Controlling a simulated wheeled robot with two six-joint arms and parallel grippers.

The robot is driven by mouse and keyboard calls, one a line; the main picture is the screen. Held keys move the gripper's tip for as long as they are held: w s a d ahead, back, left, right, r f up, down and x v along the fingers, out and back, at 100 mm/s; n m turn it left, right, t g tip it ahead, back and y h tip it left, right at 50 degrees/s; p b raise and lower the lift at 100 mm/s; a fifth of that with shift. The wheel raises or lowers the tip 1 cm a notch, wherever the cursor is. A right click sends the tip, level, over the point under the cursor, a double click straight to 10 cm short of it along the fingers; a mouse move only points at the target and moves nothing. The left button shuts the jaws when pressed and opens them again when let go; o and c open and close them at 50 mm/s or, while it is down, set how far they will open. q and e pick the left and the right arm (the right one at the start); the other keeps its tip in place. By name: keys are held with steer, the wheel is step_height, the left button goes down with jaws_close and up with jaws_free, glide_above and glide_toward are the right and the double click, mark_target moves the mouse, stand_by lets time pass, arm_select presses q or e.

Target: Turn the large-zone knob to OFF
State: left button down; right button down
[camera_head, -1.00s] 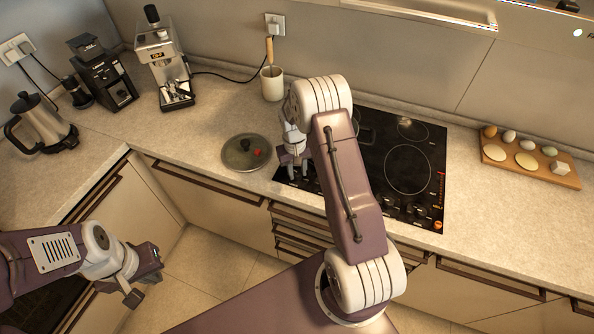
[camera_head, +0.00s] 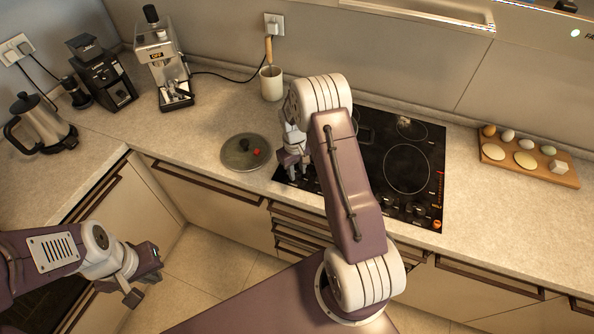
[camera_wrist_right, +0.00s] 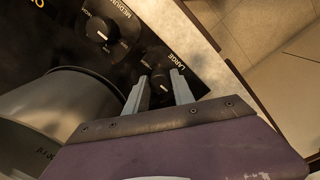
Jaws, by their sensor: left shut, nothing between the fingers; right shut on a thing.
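The large-zone knob (camera_wrist_right: 160,80) is a dark round knob beside the word LARGE on the black cooktop (camera_head: 420,150). In the right wrist view it sits between the fingertips of my right gripper (camera_wrist_right: 158,82), which is shut on it. The exact angle of its pointer is hard to make out. In the head view my right gripper (camera_head: 293,172) is at the cooktop's front left corner, and my arm covers part of the cooktop. My left gripper (camera_head: 146,274) is shut and empty, low in front of the left cabinets.
The medium-zone knob (camera_wrist_right: 102,27) is close to the large one. A grey metal cylinder (camera_wrist_right: 50,100) fills the wrist view's left side. A lid (camera_head: 240,153) lies left of the cooktop. An egg board (camera_head: 540,172) lies to the right. The counter between lid and kettle (camera_head: 40,124) is clear.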

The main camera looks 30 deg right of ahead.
steer(key=shift+w+r, duration=0.15)
steer(key=shift+w, duration=0.1)
steer(key=c, duration=1.1)
jaws_free()
steer(key=shift+s, duration=0.1)
steer(key=r, duration=0.3)
steer(key=r+b, duration=0.1)
steer(key=r, duration=0.5)
steer(key=shift+a+b, duration=0.25)
steer(key=shift+b, duration=0.05)
